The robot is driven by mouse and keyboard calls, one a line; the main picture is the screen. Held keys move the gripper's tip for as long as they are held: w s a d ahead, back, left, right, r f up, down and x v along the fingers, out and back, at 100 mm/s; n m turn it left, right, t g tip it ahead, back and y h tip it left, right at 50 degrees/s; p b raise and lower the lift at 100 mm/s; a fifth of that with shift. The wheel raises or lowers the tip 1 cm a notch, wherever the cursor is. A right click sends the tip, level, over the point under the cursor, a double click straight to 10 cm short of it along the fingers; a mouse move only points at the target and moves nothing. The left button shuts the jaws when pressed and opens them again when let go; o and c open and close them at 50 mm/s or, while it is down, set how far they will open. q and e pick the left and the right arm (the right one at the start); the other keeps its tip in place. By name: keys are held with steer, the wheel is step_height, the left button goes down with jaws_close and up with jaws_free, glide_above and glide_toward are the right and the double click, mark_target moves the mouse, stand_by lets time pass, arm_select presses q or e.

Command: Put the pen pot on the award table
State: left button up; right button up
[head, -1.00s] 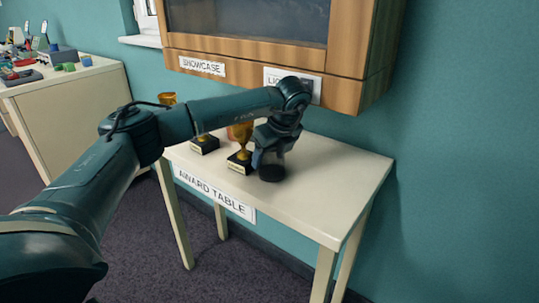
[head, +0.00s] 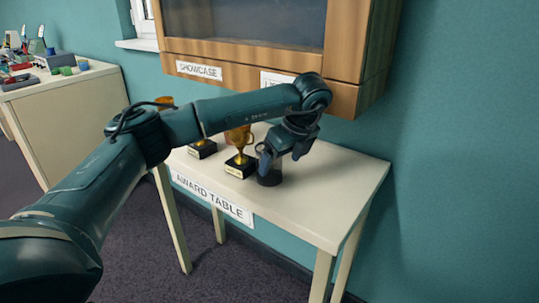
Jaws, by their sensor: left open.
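The pen pot (head: 270,178) is a small dark cylinder. It stands upright on the pale award table (head: 325,205), right of the nearer trophy. My left gripper (head: 282,156) is open just above and behind the pot, with one finger overlapping it in the picture. The gripper hides the pot's upper part, and I cannot tell whether a finger still touches it. My right gripper is not in view.
Two gold trophies on black bases, one nearer (head: 241,165) and one farther (head: 202,149), stand left of the pot. A wooden showcase (head: 235,68) hangs above the table. The table's right part is clear. A cluttered desk (head: 70,105) stands at left.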

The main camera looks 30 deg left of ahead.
arm_select(q)
steer(key=d, duration=0.2)
steer(key=s+d, duration=0.1)
steer(key=d, duration=0.1)
steer(key=s+d, duration=0.1)
steer(key=d, duration=0.2)
steer(key=shift+s, duration=0.25)
steer(key=shift+a, duration=0.1)
